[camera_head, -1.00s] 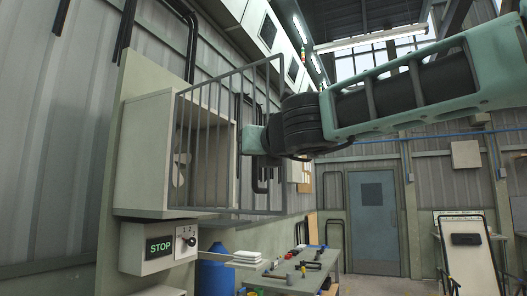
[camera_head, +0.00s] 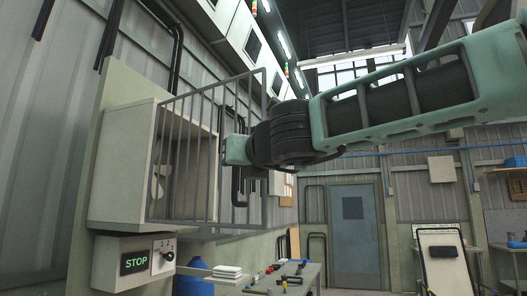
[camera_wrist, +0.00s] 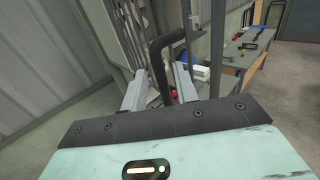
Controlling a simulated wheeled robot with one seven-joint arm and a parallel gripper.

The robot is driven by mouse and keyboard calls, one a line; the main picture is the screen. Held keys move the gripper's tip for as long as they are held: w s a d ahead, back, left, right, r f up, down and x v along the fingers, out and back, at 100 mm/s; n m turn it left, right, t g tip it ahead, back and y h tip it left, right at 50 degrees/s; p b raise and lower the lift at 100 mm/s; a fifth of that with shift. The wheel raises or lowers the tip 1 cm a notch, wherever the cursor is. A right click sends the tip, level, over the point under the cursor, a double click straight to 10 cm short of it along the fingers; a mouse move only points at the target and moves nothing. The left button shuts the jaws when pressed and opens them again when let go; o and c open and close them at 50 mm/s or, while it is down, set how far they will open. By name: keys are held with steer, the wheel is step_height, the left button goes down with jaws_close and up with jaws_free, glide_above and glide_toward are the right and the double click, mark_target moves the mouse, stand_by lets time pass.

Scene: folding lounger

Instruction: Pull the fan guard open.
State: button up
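The fan guard (camera_head: 208,157) is a grey barred gate on the front of a pale box (camera_head: 121,175) at left in the head view. It stands ajar, its right edge swung out from the box. The fan (camera_head: 159,181) shows behind the bars. In the wrist view, a black bent handle (camera_wrist: 160,65) rises between the two pale fingers of my gripper (camera_wrist: 160,90). The fingers stand apart, with gaps visible beside the handle; I cannot tell whether either touches it. In the head view my gripper is at the guard's right side, and its fingers are hidden.
A control box with a STOP display (camera_head: 133,262) sits below the fan box. A workbench (camera_head: 300,280) with tools and a blue drum (camera_head: 192,281) stand behind it. A blue door (camera_head: 357,232) is in the far wall. Floor right of the bench looks clear in the wrist view.

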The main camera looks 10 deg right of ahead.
steer(key=b+v, duration=1.4)
steer(key=v, duration=0.1)
stand_by(0.6)
